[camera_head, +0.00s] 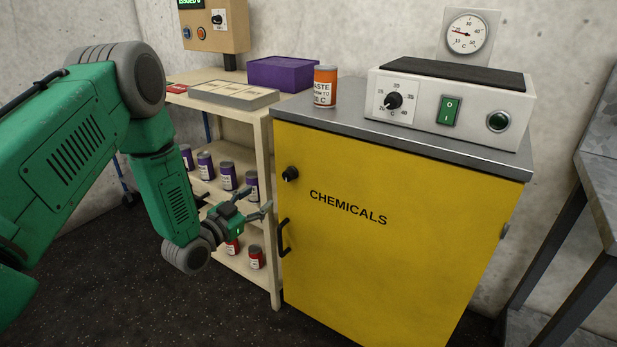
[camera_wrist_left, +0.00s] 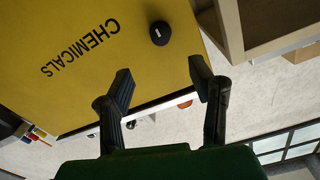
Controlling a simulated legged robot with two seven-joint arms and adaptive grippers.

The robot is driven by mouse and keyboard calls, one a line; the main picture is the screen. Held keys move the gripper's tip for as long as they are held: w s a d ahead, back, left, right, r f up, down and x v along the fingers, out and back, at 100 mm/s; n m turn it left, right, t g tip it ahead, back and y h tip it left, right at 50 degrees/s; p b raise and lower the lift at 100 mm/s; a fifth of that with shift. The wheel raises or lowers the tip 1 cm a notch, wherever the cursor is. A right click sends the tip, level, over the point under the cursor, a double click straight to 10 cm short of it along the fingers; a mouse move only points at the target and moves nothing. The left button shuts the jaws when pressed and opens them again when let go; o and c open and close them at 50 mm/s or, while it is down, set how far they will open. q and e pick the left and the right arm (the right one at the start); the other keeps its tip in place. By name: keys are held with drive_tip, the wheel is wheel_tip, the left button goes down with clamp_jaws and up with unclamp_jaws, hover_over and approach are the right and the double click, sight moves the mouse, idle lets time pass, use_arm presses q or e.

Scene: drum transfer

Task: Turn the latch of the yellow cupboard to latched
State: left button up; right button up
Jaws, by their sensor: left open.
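The yellow cupboard (camera_head: 390,240) marked CHEMICALS stands in the middle right, its door shut against the frame. Its latch, a black round knob (camera_head: 290,174), sits at the upper left of the door, above a black bar handle (camera_head: 284,237). In the left wrist view the latch knob (camera_wrist_left: 160,33) shows a small pale mark, beyond and between the fingertips. My left gripper (camera_head: 268,210) is open and empty, left of the door, below the latch and apart from it. Its two fingers (camera_wrist_left: 162,75) are spread in the wrist view. My right gripper is not in view.
A beige shelf rack (camera_head: 265,190) with several purple and red cans stands left of the cupboard, behind my left gripper. An orange can (camera_head: 325,87) and a white heater unit (camera_head: 450,100) stand on the cupboard top. A grey metal table (camera_head: 590,190) is at right.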

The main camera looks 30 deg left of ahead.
use_arm(q)
approach(285, 177)
drive_tip(key=w+d, duration=0.1)
drive_tip(key=w, duration=0.1)
drive_tip(key=w+b, duration=0.2)
drive_tip(key=w, duration=0.6)
drive_tip(key=shift+w+a+f+b, duration=0.1)
drive_tip(key=shift+b, duration=0.3)
drive_tip(key=shift+w+d+r, duration=0.25)
drive_tip(key=shift+w+d, duration=0.1)
drive_tip(key=shift+d, duration=0.1)
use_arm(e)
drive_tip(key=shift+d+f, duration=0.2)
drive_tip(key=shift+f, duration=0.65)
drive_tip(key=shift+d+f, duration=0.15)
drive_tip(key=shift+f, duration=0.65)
use_arm(q)
drive_tip(key=shift+c, duration=0.5)
drive_tip(key=shift+a+f, duration=0.15)
drive_tip(key=shift+a, duration=0.15)
clamp_jaws()
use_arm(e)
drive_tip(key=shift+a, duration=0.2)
